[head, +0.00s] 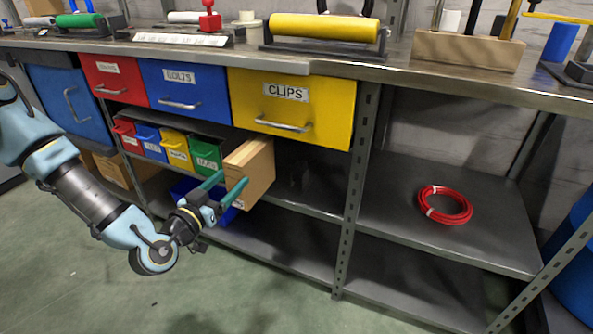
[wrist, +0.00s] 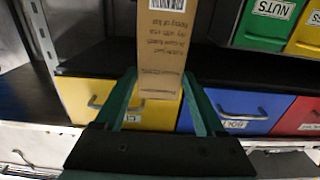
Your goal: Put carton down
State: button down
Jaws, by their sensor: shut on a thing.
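The carton (head: 257,168), a tan cardboard box, is in my gripper (head: 226,181). It stands out at the front of the middle shelf (head: 305,196), below the yellow CLIPS drawer and just right of the green bin. I cannot tell whether its underside touches the shelf. In the wrist view, which looks upside down, the carton (wrist: 161,45) sits between the green fingers of my gripper (wrist: 160,80), with printed lines and a barcode on its face. The fingers are shut on it. Its far end is out of frame there.
Small red, blue, yellow and green (head: 206,155) bins fill the shelf to the left. A grey upright (head: 357,160) stands to the right. The shelf beyond holds a coiled red hose (head: 445,205). A blue bin (head: 190,190) sits below my gripper. The shelf right of the carton looks mostly bare.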

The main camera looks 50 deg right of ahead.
jog(key=x, duration=1.8)
notch_tip(320, 180, down, 7)
jog(key=b, duration=0.1)
jog(key=shift+d+b, duration=0.3)
jog(key=shift+d, duration=0.15)
jog(key=shift+w+r, duration=0.1)
jog(key=shift+w, duration=0.05)
grip_release()
jog(key=p+v, duration=0.1)
jog(key=v, duration=1.1)
